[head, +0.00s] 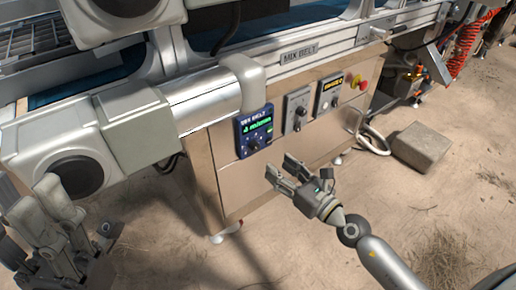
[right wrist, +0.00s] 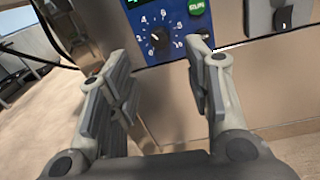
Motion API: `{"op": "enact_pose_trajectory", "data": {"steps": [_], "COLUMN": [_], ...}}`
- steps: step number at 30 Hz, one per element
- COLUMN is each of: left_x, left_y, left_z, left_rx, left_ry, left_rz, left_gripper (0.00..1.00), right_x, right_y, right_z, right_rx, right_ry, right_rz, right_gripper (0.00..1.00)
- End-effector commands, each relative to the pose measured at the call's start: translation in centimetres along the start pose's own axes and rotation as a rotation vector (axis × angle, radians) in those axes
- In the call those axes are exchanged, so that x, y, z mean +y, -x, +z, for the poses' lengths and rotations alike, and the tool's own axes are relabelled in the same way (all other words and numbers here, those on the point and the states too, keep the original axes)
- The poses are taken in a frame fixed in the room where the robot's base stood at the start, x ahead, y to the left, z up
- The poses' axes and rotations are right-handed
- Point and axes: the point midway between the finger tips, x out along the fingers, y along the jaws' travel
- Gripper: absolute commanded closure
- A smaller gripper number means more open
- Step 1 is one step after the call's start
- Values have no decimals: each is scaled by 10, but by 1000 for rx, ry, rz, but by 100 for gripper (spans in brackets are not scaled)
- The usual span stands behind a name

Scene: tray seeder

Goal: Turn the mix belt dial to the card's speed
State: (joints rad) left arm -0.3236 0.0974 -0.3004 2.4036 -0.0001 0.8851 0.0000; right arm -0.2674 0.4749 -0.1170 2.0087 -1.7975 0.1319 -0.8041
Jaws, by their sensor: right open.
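The mix belt panel (head: 243,128) is a blue box on the machine's front, with a lit green display that appears to read "4 m/min". Its black dial (head: 253,146) sits below the display. In the right wrist view the dial (right wrist: 159,38) shows a ring of numbers, with a green button (right wrist: 196,7) to its upper right. The pointer setting is too small to tell. My right gripper (head: 280,173) is open and empty, below and in front of the panel, apart from the dial. My left gripper (head: 40,215) is at the lower left, away from the panel. No card is identifiable.
Two grey control boxes, one (head: 297,108) near the blue panel and one (head: 329,92) with a yellow label, are mounted to its right. A red button (head: 362,85) is beyond them. A grey block (head: 420,147) lies on the floor. The floor before the cabinet is clear.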

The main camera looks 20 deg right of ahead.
Motion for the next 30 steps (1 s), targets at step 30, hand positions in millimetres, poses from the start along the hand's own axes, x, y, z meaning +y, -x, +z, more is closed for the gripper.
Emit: {"op": "enact_pose_trajectory", "data": {"steps": [30], "left_x": [0], "left_y": [1], "left_z": [1], "left_rx": [-6], "left_ry": [1], "left_rz": [1], "left_gripper": [60], "right_x": [0], "right_y": [-86], "right_z": [0], "right_rx": [0], "right_ry": [-1], "right_rz": [0], "right_gripper": [68]}}
